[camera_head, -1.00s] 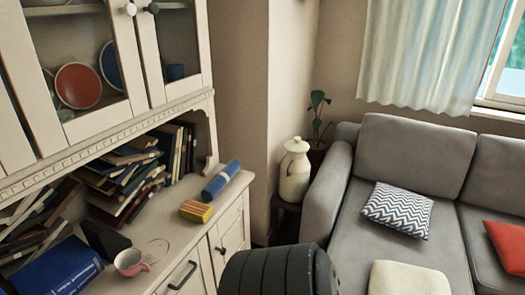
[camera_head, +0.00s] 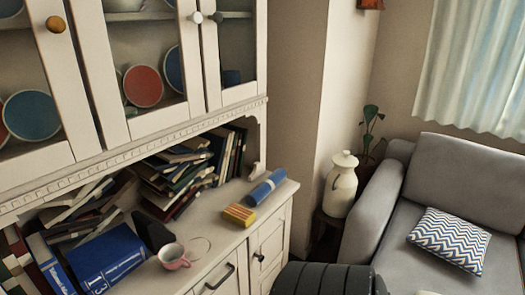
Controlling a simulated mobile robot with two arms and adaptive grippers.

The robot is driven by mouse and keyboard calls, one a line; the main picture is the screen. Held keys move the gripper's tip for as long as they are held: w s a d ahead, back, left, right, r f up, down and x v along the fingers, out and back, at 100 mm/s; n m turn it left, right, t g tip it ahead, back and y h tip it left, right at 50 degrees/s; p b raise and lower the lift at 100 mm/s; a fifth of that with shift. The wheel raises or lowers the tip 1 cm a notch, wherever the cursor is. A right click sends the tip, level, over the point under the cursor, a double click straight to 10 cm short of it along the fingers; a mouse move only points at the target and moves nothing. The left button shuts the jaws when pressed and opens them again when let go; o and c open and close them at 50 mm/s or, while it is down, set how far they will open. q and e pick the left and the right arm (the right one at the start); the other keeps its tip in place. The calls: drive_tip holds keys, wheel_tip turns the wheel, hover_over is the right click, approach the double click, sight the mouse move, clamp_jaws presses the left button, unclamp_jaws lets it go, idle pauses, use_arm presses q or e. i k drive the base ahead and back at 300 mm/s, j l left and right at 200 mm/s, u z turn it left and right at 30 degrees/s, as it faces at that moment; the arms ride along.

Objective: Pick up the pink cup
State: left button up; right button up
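The pink cup (camera_head: 174,257) stands upright on the cream cabinet top (camera_head: 205,268), near its front edge. Its inside looks pale, and its handle points to the lower right. It stands just right of a large blue book. Neither of my grippers shows in the head view. A dark ribbed part at the bottom edge looks like part of my own arm, but I cannot see any fingers on it.
Blue books (camera_head: 110,262) lie left of the cup, and piled books (camera_head: 180,172) fill the space behind. A yellow striped block (camera_head: 239,214) and a blue roll (camera_head: 265,187) lie farther right. Upper glass doors (camera_head: 140,70) overhang the top. A grey sofa (camera_head: 452,180) stands right.

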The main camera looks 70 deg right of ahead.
sight(172, 256)
drive_tip(key=z, duration=1.45)
